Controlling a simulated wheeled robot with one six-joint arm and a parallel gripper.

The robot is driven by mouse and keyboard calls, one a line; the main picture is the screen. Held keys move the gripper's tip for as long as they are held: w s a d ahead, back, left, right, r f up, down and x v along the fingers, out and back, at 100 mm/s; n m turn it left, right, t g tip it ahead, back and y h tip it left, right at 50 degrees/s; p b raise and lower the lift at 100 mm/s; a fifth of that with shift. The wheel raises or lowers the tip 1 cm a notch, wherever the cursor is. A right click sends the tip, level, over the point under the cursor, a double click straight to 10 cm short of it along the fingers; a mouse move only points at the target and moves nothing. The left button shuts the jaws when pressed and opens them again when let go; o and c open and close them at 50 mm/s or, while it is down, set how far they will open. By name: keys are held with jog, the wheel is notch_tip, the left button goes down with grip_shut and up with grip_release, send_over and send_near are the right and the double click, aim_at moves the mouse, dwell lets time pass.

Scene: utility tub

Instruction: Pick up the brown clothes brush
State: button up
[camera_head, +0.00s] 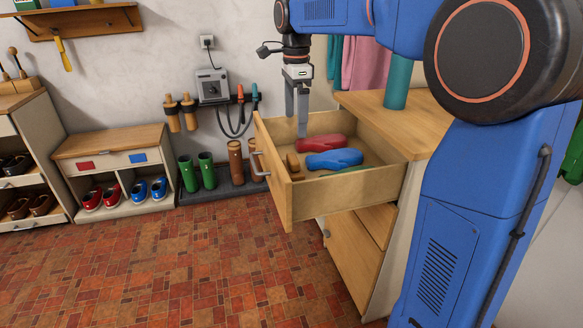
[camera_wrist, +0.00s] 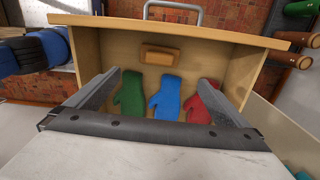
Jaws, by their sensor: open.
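The brown clothes brush (camera_wrist: 160,55) lies in the open drawer (camera_head: 310,210), close to the drawer's front panel. It also shows in the head view (camera_head: 293,164), partly hidden by the drawer wall. My gripper (camera_head: 302,135) points down above the drawer and is open and empty. In the wrist view its two fingers (camera_wrist: 162,95) are spread wide, with the brush between and beyond them. The brush is apart from both fingers.
A green mitten (camera_wrist: 131,94), a blue mitten (camera_wrist: 166,97) and a red mitten (camera_wrist: 203,100) lie beside the brush in the drawer. The drawer's walls enclose them. The cabinet top (camera_head: 400,124) carries a teal cylinder (camera_head: 397,82). The tiled floor (camera_head: 170,265) is clear.

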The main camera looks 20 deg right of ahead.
aim_at(293, 157)
notch_tip(293, 157, down, 10)
jog(key=shift+a+f, duration=0.2)
jog(key=shift+f, duration=1.15)
jog(key=shift+a+f, duration=0.15)
jog(key=shift+f, duration=1.15)
jog(key=c, duration=1.1)
